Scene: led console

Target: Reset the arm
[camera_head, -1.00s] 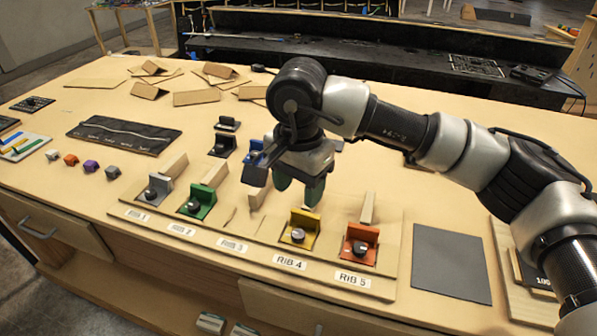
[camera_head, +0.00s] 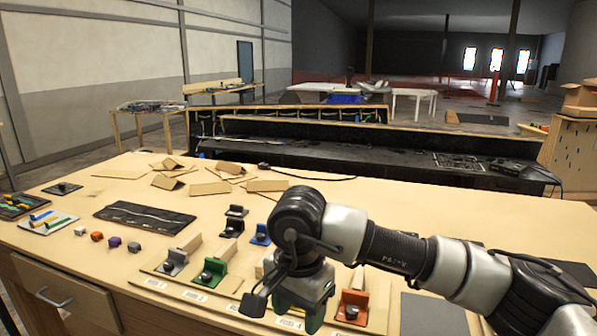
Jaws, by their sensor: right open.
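My right arm comes in from the right, over the wooden table (camera_head: 240,205). Its gripper (camera_head: 300,318) points down above the front row of rib blocks. The gripper is open, and I see nothing held in it. It covers the spot between the green block (camera_head: 213,271) and the orange block (camera_head: 352,305), so the yellow block is hidden. A grey block (camera_head: 175,262) stands at the left of the row. My left gripper is not in view.
Loose cardboard pieces (camera_head: 205,188) lie toward the back. A blue block (camera_head: 260,234) stands behind the row.

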